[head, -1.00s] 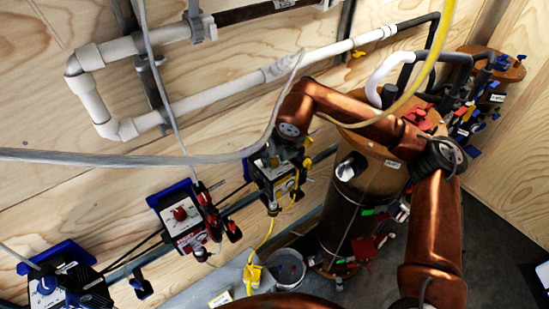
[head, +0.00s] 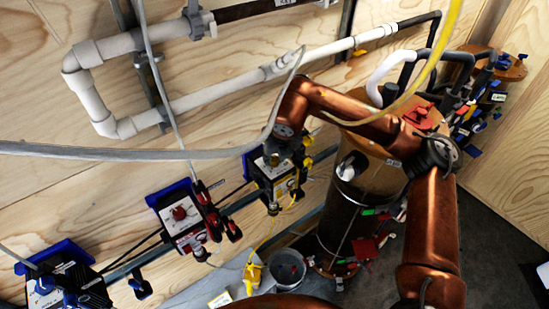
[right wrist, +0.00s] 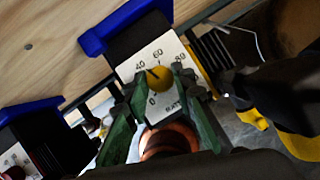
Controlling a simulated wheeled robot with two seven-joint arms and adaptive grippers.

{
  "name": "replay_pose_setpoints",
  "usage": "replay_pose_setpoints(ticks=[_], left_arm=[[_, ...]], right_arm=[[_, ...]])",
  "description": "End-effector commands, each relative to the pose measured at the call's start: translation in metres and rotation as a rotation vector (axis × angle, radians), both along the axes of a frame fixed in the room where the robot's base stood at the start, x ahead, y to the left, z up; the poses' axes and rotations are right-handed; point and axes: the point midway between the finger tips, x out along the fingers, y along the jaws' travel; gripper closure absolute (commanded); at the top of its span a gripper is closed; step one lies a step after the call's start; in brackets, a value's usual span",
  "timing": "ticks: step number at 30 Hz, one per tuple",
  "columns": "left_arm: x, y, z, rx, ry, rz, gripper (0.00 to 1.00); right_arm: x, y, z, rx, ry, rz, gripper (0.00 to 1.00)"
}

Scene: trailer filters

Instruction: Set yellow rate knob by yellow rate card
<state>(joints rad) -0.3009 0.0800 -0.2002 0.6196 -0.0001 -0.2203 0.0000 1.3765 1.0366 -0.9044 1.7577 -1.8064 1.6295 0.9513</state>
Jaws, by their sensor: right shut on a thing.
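My right gripper (right wrist: 160,74) is shut on the knob, a green finger on each side. In the head view, the pump with yellow fittings (head: 280,185) hangs on the wall rail, with my right gripper (head: 275,158) at its upper part. The knob is hard to make out there. A small pale card with yellow marking (head: 220,299) lies at the bottom; its text is too small to read. My left gripper is not in view.
A pump with a red knob (head: 179,213) and one with a blue knob (head: 45,285) hang to the left. A brown tank (head: 345,205) stands to the right, a grey bucket (head: 287,270) below. White pipes and loose hoses cross the wall above.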

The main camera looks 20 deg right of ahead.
Motion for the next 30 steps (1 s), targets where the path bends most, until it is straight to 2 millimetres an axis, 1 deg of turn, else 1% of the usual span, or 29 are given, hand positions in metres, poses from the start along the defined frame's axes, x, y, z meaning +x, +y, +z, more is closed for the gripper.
replay_pose_setpoints(ticks=[6, 18, 24, 30], left_arm=[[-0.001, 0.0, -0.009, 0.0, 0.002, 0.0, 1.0], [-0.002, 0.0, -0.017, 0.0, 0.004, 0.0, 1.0], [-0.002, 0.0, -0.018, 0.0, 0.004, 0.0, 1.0], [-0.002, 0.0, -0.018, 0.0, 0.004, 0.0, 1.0]], right_arm=[[0.001, 0.002, -0.001, -0.001, -0.001, -0.186, 1.0], [0.001, 0.004, 0.0, 0.0, -0.001, -0.519, 1.0], [0.002, 0.004, 0.0, -0.001, -0.001, -0.629, 1.0], [0.002, 0.004, 0.0, 0.0, -0.001, -0.692, 1.0]])
